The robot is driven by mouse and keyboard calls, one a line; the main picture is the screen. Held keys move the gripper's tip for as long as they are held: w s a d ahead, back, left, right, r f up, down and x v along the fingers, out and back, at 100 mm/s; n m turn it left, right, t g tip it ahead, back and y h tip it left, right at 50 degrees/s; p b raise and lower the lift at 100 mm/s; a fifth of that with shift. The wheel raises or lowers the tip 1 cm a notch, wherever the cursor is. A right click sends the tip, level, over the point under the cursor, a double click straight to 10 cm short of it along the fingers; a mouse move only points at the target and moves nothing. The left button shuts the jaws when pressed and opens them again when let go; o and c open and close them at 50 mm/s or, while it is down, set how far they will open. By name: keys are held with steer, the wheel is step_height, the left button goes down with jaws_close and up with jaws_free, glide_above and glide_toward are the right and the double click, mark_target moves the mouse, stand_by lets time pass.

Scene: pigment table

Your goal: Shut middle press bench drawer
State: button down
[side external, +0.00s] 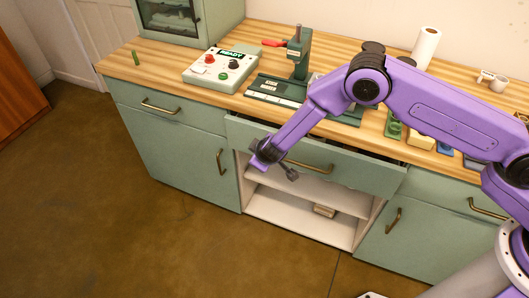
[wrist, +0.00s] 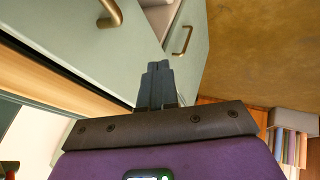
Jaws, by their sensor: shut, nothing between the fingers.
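The middle drawer (side external: 350,170) of the green bench stands partly pulled out, with a dark gap showing behind its front's top edge. Its brass bar handle (side external: 310,167) is on the front. My gripper (side external: 291,175) is shut and empty, in front of the drawer front's lower left part, near the handle. I cannot tell whether it touches the front. In the wrist view my shut fingers (wrist: 156,70) point toward the green fronts, and a brass handle (wrist: 112,12) shows at the top. My arm hides part of the drawer's top edge.
Below the drawer is an open white shelf space (side external: 300,209) with a small box (side external: 324,211). A closed door (side external: 190,160) with a handle is at left. The wooden worktop (side external: 140,75) carries a control box (side external: 220,70) and a green press (side external: 299,52). The floor in front is clear.

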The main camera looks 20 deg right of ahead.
steer(key=v, duration=0.5)
steer(key=s+d+f+n+h, duration=0.45)
steer(key=s+f+n, duration=0.3)
steer(key=s, duration=0.35)
steer(key=n+t+h, duration=0.3)
steer(key=n+h, duration=0.2)
steer(key=n, duration=0.7)
glide_toward(348, 172)
steer(key=x, duration=0.4)
steer(key=shift+w+d+f, duration=0.15)
steer(key=shift+d+f, duration=0.05)
steer(key=shift+f, duration=0.15)
steer(key=shift+w+d, duration=0.6)
steer(key=shift+w, duration=0.1)
